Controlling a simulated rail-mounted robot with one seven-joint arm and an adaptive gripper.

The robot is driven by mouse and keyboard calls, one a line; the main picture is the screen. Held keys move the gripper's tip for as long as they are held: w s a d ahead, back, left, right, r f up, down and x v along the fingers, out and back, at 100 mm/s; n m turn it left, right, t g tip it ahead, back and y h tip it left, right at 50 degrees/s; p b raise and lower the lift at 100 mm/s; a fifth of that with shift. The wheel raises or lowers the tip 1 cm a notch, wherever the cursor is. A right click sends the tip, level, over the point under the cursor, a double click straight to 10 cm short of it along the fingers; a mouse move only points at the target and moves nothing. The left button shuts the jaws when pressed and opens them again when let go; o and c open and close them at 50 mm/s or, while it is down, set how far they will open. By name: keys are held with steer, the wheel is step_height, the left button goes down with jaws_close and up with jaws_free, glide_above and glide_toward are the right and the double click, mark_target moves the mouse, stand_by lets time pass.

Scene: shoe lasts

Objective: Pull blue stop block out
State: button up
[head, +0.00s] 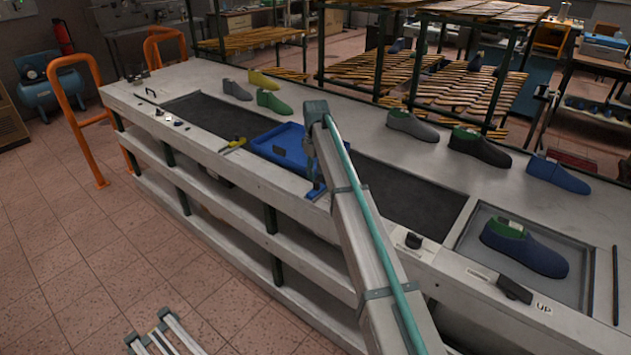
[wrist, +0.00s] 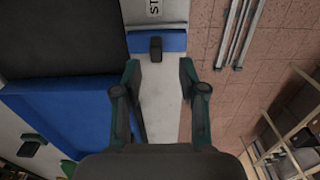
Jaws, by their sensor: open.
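The blue stop block (wrist: 173,41) lies at the bench's edge in the wrist view, with a dark handle (wrist: 155,49) on it. In the head view the block (head: 316,191) shows beside my arm, on the bench's near border. My gripper (wrist: 159,75) is open and empty. Its two fingers are apart, and the handle appears just ahead of the gap between them. I cannot tell the height of the fingers over the bench. In the head view the fingers are mostly hidden by my arm.
A blue tray (head: 262,146) sits in the dark conveyor strip (head: 210,116); it fills the left of the wrist view (wrist: 60,105). Several shoe lasts stand along the bench's far side.

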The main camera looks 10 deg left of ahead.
mark_target(315, 182)
step_height(315, 182, up, 6)
steer(key=shift+r, duration=0.15)
stand_by(0.4)
